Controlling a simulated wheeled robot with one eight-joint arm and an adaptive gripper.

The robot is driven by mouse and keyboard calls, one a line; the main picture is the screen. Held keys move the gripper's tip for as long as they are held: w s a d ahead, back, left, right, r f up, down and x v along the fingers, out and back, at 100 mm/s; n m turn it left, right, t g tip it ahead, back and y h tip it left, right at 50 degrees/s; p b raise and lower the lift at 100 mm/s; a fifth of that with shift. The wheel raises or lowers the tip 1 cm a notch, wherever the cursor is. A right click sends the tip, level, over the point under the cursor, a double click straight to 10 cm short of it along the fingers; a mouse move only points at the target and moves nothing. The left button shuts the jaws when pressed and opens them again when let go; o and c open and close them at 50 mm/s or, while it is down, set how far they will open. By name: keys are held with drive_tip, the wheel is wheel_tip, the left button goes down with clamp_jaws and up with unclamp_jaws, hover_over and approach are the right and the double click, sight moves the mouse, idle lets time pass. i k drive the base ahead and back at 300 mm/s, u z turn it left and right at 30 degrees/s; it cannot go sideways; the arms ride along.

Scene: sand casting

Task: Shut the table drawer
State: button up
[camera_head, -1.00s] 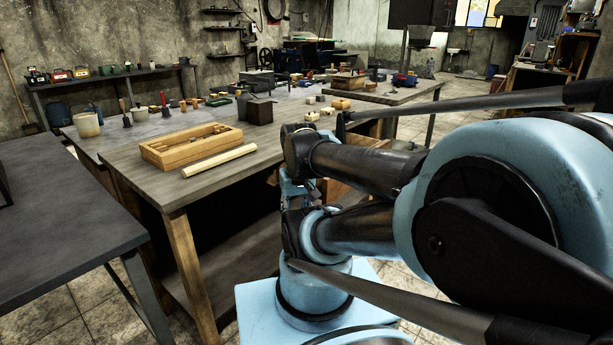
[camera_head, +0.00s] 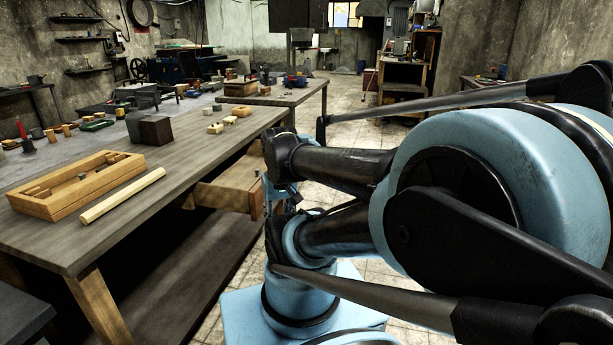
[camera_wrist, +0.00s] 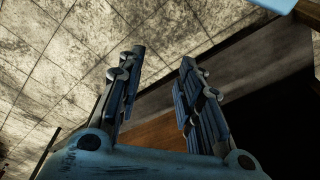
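The wooden table drawer (camera_head: 228,194) is pulled out from under the long edge of the worktable (camera_head: 190,165) in the head view. Its front panel (camera_head: 256,199) stands out from the table, close to my arm. My gripper is mostly hidden behind my dark arm links there, just right of the drawer front. In the wrist view my gripper (camera_wrist: 162,56) has its two fingers apart with nothing between the tips. Brown wood (camera_wrist: 152,134), probably part of the drawer, shows behind the fingers. I cannot tell whether they touch it.
A wooden tray (camera_head: 75,184) and a pale stick (camera_head: 123,195) lie on the table's near end. A dark box (camera_head: 156,130) and small wooden blocks (camera_head: 229,120) stand farther back. A table leg (camera_head: 98,305) is at lower left. Tiled floor (camera_head: 352,107) is clear beyond my arm.

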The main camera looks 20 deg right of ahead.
sight(232, 185)
drive_tip(key=z, duration=0.2)
drive_tip(key=k, duration=1.1)
